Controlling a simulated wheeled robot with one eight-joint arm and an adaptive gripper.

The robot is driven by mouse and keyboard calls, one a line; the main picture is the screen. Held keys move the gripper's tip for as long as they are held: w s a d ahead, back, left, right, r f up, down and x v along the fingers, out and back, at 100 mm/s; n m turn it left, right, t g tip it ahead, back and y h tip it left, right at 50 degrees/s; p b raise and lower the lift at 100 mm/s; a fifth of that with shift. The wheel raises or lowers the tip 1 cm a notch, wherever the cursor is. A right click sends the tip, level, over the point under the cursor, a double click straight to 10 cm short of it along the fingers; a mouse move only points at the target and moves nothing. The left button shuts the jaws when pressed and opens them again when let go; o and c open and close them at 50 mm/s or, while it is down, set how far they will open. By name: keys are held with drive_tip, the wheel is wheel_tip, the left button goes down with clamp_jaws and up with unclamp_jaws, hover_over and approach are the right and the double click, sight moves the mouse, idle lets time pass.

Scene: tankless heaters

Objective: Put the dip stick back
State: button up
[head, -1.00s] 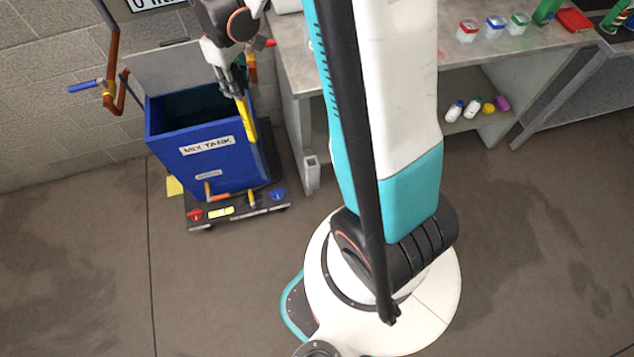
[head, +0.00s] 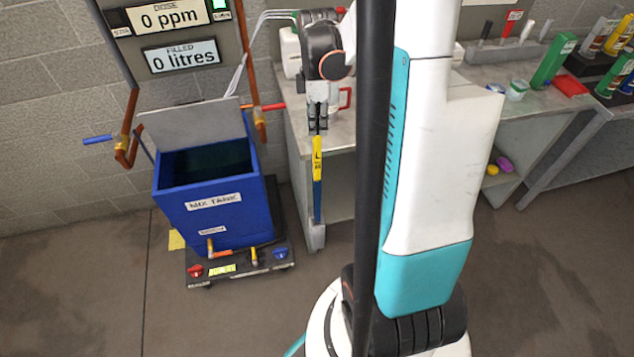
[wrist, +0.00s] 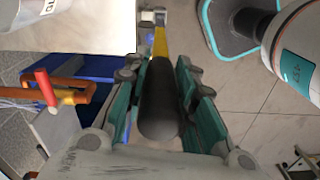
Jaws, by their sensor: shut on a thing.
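My gripper (head: 317,128) is shut on the dip stick (head: 317,165), a thin stick with a yellow upper part and a blue lower part. It hangs upright, point down, in front of the bench's left end, right of the blue mix tank (head: 212,208). In the wrist view the stick's dark handle (wrist: 160,105) lies between the fingers (wrist: 163,90), with the yellow part beyond it. The tank's lid (head: 195,128) is raised and its top is open; the inside is dark.
The grey bench (head: 335,138) stands just behind the stick, with a red-handled mug (head: 344,98) on it. Copper pipes with blue (head: 98,139) and red (head: 262,106) handles flank the tank. A dose display (head: 170,20) is above. Floor in front is clear.

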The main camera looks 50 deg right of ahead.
sight(317, 143)
wheel_tip(317, 143, down, 20)
drive_tip(key=b, duration=0.6)
drive_tip(key=shift+b, duration=0.35)
drive_tip(key=shift+f, duration=0.15)
drive_tip(key=o, duration=0.8)
wheel_tip(317, 143, up, 12)
drive_tip(key=p, duration=0.5)
